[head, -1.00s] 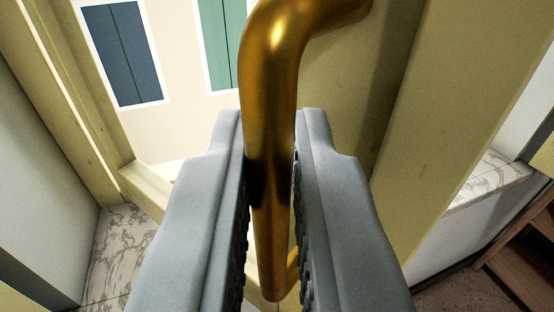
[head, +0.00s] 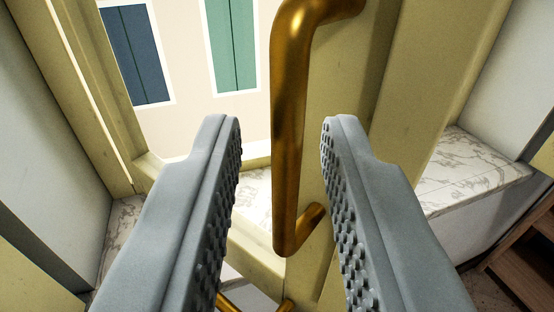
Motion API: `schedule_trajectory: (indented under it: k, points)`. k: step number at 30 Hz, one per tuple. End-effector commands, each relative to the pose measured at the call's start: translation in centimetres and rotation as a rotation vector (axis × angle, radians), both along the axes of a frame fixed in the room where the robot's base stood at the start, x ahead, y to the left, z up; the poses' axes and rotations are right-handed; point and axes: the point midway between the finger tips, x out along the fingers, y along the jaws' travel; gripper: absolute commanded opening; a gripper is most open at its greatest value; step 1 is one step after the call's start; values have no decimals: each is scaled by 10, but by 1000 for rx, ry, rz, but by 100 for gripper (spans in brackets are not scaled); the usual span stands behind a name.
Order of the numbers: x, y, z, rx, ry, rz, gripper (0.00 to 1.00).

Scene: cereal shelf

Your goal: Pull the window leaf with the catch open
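A brass handle (head: 290,130) is fixed on the cream-yellow window leaf (head: 345,125), in the middle of the view. The leaf stands ajar, turned in from the window frame (head: 90,110), and a gap shows between them at the left. My gripper (head: 281,130) is open, with one finger to the left and one to the right of the handle. Neither finger appears to touch the handle. More brass parts (head: 285,306) show at the bottom edge, partly cut off; I cannot tell whether one is the catch.
A marble sill (head: 465,175) lies at the right, and marble also shows at the lower left. A wooden shelf unit (head: 525,255) stands at the lower right. Shuttered windows (head: 138,50) show outside. A pale wall (head: 50,110) bounds the left.

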Motion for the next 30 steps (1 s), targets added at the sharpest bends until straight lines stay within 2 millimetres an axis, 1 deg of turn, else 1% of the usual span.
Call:
schedule_trajectory:
  k: [1,18,24,30]
  points:
    - [-10,0,1,-1,-2,0,25]
    - [-107,-5,1,-1,-2,1,25]
    - [-133,-5,0,0,-1,2,25]
    - [-145,-6,0,0,-1,1,25]
